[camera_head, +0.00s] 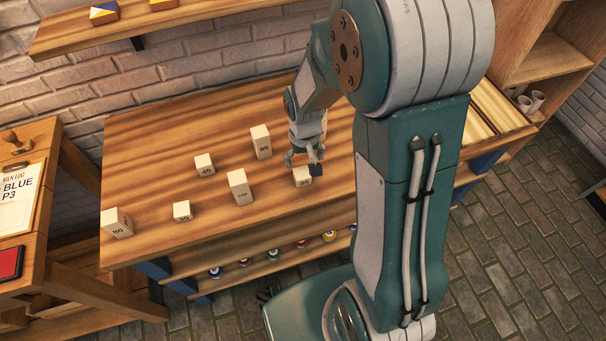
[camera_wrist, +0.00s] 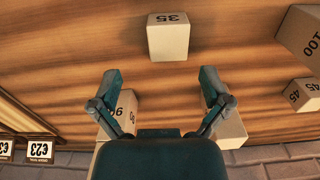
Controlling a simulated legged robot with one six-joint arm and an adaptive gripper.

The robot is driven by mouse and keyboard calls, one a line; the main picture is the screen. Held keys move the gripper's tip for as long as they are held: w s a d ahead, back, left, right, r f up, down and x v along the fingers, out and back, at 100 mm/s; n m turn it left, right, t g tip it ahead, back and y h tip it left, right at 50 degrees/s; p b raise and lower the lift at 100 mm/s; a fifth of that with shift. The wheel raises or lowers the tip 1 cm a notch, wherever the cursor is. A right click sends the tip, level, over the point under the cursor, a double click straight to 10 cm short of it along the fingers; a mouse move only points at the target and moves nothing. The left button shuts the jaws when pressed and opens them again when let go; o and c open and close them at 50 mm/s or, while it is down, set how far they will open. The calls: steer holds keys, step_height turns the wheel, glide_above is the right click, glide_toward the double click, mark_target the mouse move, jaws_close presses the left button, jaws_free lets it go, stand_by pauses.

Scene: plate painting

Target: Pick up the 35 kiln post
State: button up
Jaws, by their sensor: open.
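The 35 kiln post (camera_head: 303,176) is a short pale block standing on the wooden table. In the wrist view the 35 kiln post (camera_wrist: 168,40) shows its number upside down, at the top of the picture. My gripper (camera_head: 303,161) is above and close to this post in the head view, partly overlapping it. In the wrist view my gripper (camera_wrist: 160,80) is open and empty, its two fingers spread. The post appears just beyond the fingertips, roughly centred between them, with a gap visible.
Other posts stand to the left: 90 (camera_head: 261,142), 100 (camera_head: 240,188), 45 (camera_head: 204,164), 30 (camera_head: 182,211) and 80 (camera_head: 117,222). Bare table (camera_head: 150,150) lies at the far left.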

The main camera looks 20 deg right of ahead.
mark_target(301, 170)
steer(key=f, duration=0.2)
steer(key=a+f, duration=0.1)
steer(key=f, duration=0.1)
steer(key=shift+s+a, duration=0.1)
steer(key=shift+a, duration=0.05)
steer(key=shift+f, duration=0.25)
steer(key=shift+d, duration=0.25)
steer(key=shift+c, duration=0.6)
steer(key=shift+a, duration=0.1)
steer(key=c, duration=1.2)
steer(key=shift+o, duration=0.2)
